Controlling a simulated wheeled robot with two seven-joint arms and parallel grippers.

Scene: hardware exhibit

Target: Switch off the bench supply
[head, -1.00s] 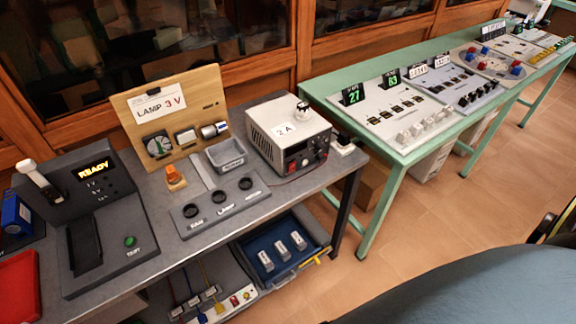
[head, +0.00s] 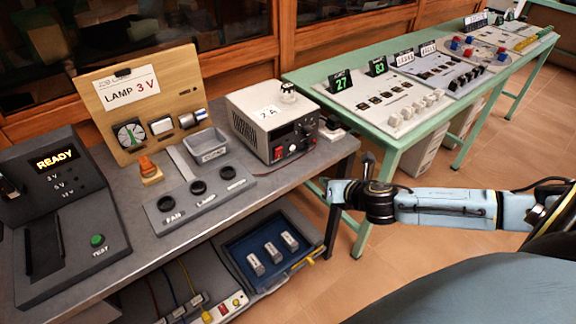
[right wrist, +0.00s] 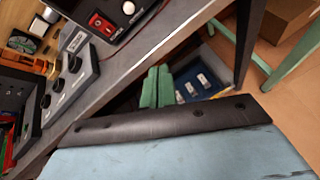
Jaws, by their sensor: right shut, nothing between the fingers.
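The bench supply (head: 262,122) is a pale grey box with a dark front panel, a "2 A" card and a knob on top. It stands at the right end of the grey bench in the head view. A red switch (head: 278,153) sits low on its front panel. The switch also shows in the right wrist view (right wrist: 100,23), beside a white round knob. My right gripper (head: 328,187) is in front of the bench's right end, apart from the supply. Its green fingers (right wrist: 155,78) are shut and empty. My left gripper is not in view.
A blue tray (head: 240,257) is on the shelf below. A green table (head: 380,137) stands to the right.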

